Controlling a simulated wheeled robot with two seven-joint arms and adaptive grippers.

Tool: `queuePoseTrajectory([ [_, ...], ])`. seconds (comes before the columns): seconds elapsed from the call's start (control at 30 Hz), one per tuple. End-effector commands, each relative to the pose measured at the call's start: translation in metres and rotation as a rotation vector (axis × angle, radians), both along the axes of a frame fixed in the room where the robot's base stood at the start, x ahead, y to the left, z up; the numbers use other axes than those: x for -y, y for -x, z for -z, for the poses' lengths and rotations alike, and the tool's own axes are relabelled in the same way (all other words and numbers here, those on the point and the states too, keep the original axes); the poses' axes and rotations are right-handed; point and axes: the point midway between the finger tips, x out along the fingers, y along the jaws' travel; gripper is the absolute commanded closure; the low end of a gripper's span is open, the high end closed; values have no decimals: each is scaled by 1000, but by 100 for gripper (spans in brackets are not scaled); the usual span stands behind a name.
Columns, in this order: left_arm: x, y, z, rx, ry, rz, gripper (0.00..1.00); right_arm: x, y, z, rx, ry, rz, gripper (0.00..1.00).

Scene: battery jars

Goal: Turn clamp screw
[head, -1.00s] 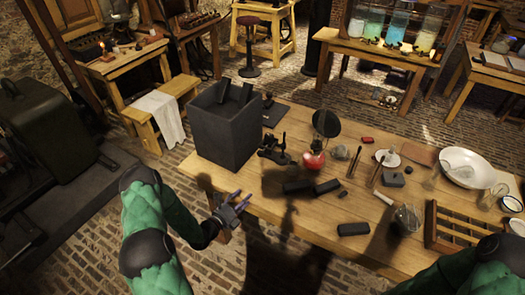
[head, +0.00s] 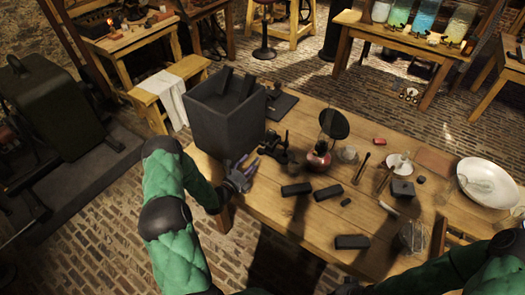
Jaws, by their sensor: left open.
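A small black metal device (head: 278,149), which may carry the clamp screw, stands on the wooden table right of the dark grey box. No separate screw can be made out at this size. My left gripper (head: 246,167) is open and empty at the table's near left edge, its fingers pointing up and right toward the device, with a short gap between them. My right arm comes in at the bottom right. Only a dark part at its end shows at the bottom edge, and its fingers cannot be made out.
The tall dark grey box (head: 222,122) stands close behind my left gripper.

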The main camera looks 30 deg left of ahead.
Motion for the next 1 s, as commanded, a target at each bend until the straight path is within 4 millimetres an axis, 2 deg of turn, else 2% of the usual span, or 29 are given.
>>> queuePoseTrajectory([
  [0.2,4,-41,1,3,-3,3,43,0,-1,7,1,0,0,100],
  [0.4,6,-68,1,1,-1,2,43,0,-1,11,1,0,0,100],
  [0.6,7,-79,0,0,-1,1,43,0,-1,12,1,0,0,100],
  [0.87,7,-80,0,0,-1,1,43,0,-1,12,1,0,0,100],
  [0.93,7,-80,0,-1,-1,1,57,0,-1,12,1,0,0,100],
  [1.0,7,-80,0,-1,-1,1,77,0,-1,12,1,0,0,100],
])
